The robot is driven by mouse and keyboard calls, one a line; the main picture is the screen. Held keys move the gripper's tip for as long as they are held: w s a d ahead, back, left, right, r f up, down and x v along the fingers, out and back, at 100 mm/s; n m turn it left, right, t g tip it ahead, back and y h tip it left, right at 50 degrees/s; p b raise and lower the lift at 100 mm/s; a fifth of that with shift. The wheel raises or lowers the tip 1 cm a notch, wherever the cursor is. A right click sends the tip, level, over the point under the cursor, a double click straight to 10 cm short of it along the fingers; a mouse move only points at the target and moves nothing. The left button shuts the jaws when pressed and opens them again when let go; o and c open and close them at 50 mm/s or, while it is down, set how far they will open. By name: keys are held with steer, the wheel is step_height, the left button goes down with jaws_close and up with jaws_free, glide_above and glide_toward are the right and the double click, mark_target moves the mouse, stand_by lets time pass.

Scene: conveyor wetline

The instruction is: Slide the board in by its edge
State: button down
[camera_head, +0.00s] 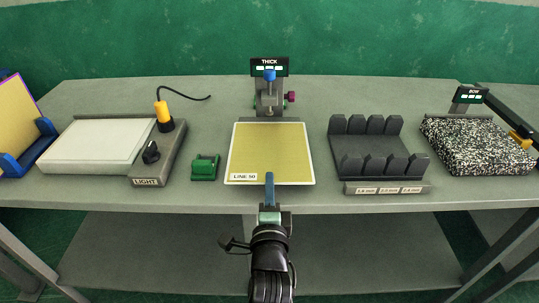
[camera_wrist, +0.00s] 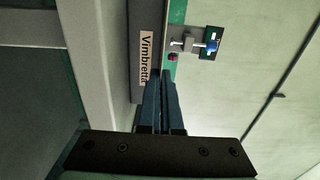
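The board's yellow face does not show there, and the contact between the fingers is hidden.
A green block (camera_head: 205,167) and a light box (camera_head: 95,143) stand left of the board. A dark slotted rack (camera_head: 386,187) stands to the right, with a speckled block (camera_head: 475,145) beyond it. Narrow strips of bare tabletop lie on both sides.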

steer(key=shift+w+b, duration=0.45)
steer(key=shift+w, duration=0.05)
steer(key=shift+w+b, duration=0.65)
steer(key=shift+w, duration=0.2)
steer(key=c, duration=1.1)
jaws_free()
steer(key=shift+c, duration=0.2)
